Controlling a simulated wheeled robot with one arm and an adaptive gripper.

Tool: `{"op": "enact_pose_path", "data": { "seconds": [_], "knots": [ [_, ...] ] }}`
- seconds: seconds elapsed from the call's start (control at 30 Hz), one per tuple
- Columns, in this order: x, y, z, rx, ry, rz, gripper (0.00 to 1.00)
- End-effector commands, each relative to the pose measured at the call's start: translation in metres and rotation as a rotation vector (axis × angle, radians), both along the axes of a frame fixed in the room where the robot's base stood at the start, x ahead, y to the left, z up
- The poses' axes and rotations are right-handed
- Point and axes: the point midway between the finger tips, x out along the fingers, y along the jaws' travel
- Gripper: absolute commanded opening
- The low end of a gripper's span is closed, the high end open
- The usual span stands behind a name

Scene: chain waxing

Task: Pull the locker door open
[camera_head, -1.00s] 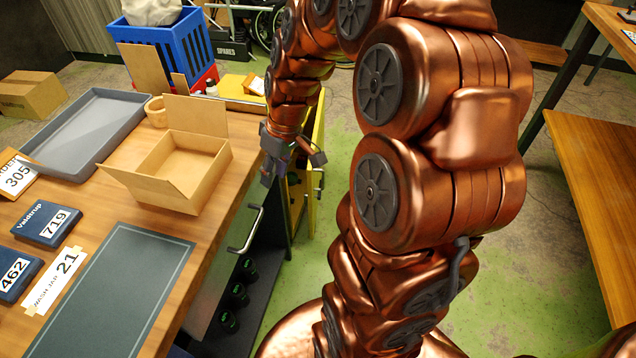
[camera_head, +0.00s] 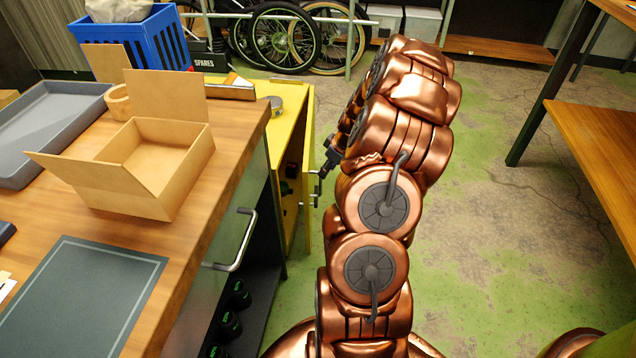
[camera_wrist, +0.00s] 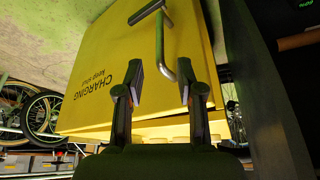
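The yellow locker (camera_head: 290,128) stands beyond the bench. Its door (camera_head: 309,225) shows almost edge-on, with a gap and dark contents to its left, so it appears ajar. The wrist view shows the door face (camera_wrist: 95,75) with upside-down "CHARGING keep shut" lettering. A bent metal handle (camera_wrist: 159,42) is on it; it also shows in the head view (camera_head: 317,188). My gripper (camera_wrist: 164,80) is open and empty, its fingers either side of the handle's near end. Contact cannot be told. In the head view my gripper (camera_head: 326,165) is beside the door, partly hidden by my arm.
The wooden bench (camera_head: 235,125) at left holds an open cardboard box (camera_head: 150,165) and a grey tray (camera_head: 45,125). A bench-side metal handle (camera_head: 240,240) juts out near the locker. Bicycle wheels (camera_head: 285,38) stand behind. Green floor (camera_head: 480,190) at right is clear.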

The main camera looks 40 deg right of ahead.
Motion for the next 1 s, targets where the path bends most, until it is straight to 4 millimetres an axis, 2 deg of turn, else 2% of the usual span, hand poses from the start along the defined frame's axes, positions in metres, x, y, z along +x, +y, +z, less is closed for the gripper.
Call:
{"op": "enact_pose_path", "data": {
  "seconds": [0.17, 0.6, 0.93, 1.0],
  "knots": [
    [0.005, 0.002, -0.012, 0.002, 0.001, 0.002, 0.37],
    [0.027, 0.006, -0.065, 0.001, 0.001, 0.003, 0.37],
    [0.029, 0.005, -0.069, 0.001, 0.000, 0.000, 0.37],
    [0.029, 0.005, -0.069, 0.001, 0.000, 0.000, 0.32]
  ]
}}
